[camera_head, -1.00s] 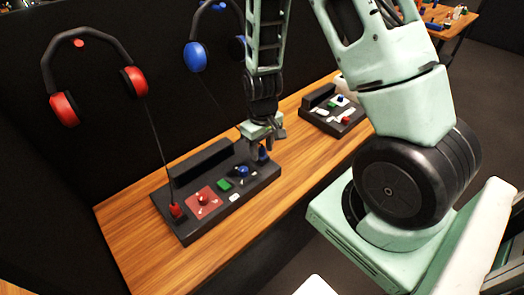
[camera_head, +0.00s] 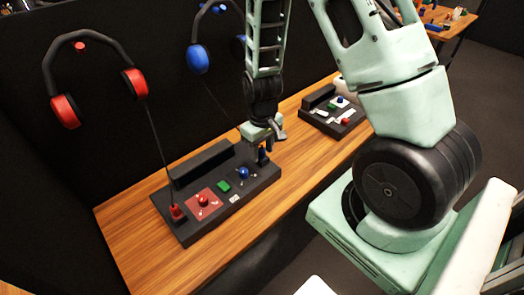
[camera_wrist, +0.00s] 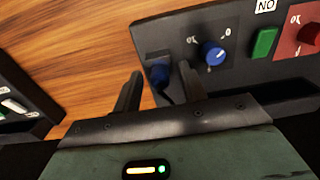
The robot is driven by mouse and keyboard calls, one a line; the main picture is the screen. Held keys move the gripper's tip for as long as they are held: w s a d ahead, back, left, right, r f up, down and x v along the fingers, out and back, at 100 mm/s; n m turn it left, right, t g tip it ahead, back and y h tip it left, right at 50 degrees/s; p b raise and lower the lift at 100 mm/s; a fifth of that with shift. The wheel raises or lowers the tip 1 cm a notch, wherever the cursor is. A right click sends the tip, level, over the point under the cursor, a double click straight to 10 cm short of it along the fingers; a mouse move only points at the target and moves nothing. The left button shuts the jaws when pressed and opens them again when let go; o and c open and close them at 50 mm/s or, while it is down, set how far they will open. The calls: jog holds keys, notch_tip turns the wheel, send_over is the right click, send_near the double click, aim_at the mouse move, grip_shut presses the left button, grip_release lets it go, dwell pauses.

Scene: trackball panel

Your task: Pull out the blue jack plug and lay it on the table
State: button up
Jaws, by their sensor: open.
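The blue jack plug (camera_head: 262,156) stands at the right end of the near dark panel (camera_head: 185,232), partly hidden by my gripper in the head view. In the wrist view, the plug (camera_wrist: 160,73) shows between the two fingers, with a dark cable beside it. My gripper (camera_wrist: 160,76) is open, with one finger on each side of the plug in the picture. I cannot tell whether either finger touches it. In the head view, my gripper (camera_head: 268,140) points down over the panel's right end. The wooden table (camera_head: 122,232) lies under the panel.
A blue knob (camera_wrist: 213,53) and a green button (camera_wrist: 264,43) sit close to the plug. A red plug (camera_head: 177,212) stands at the panel's left end. A second panel (camera_head: 333,112) is farther right. Bare wood (camera_wrist: 75,50) lies between the panels.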

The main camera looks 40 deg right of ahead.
aim_at(262, 146)
grip_shut()
jog(key=shift+r, duration=0.2)
jog(key=shift+r+p, duration=2.6)
jog(key=shift+r, duration=0.25)
